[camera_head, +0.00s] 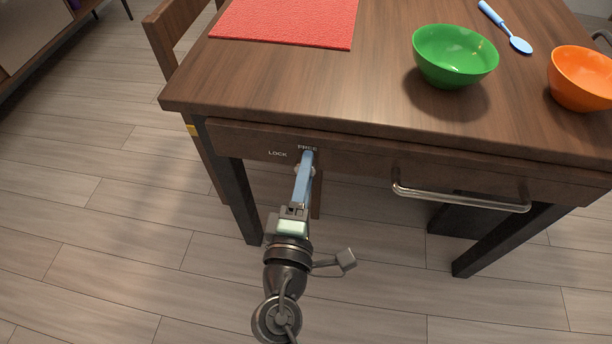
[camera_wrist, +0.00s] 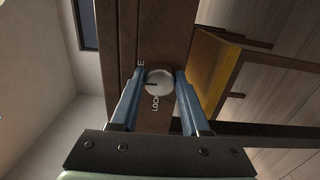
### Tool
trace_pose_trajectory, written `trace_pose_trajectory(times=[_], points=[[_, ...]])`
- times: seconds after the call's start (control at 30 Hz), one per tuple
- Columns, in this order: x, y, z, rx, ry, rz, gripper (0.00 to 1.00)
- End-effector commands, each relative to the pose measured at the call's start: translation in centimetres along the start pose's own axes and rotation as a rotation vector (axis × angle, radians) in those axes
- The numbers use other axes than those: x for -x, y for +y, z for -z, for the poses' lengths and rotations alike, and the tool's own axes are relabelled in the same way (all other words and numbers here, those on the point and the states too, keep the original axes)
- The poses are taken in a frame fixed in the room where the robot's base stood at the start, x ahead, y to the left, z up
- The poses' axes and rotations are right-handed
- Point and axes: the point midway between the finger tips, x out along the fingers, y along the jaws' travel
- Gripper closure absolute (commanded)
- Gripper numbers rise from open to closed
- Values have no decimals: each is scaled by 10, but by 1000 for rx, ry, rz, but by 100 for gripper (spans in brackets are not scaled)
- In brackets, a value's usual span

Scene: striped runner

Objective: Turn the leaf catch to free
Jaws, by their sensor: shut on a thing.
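The leaf catch is a round silver knob (camera_wrist: 159,82) on the table's front apron, between the tips of my gripper (camera_wrist: 160,76) in the wrist view. My gripper's blue fingers are shut on it, one on each side. A dark mark on the knob points left in the wrist view, roughly to the FREE label, of which only the end letter shows there. LOCK (camera_wrist: 155,103) reads below the mark. In the head view my gripper (camera_head: 306,163) reaches up to the apron and hides most of the knob. LOCK (camera_head: 278,154) is left of FREE (camera_head: 307,148) there.
The wooden table (camera_head: 290,85) bears a red mat (camera_head: 287,20), a green bowl (camera_head: 453,60), an orange bowl (camera_head: 580,80) and a blue spoon (camera_head: 505,27). A metal bar handle (camera_head: 460,200) sticks out right of my gripper. A wooden chair (camera_head: 170,35) stands at the left. The floor in front is clear.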

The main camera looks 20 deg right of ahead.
Motion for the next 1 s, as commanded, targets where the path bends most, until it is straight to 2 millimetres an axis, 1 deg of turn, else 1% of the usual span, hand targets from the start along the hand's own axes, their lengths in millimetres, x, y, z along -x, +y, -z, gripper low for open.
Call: trace_pose_trajectory(times=[0.23,0.63,0.67,0.7,0.77,0.8,0.83,1.0], points=[[0,-1,0,-46,0,1,100],[0,0,0,-51,0,2,100],[0,0,0,-51,0,1,50],[0,0,0,-51,0,1,43],[0,0,0,-50,0,1,32],[0,0,0,-50,0,1,25],[0,0,0,-50,0,1,24],[0,0,0,-49,0,1,24]])
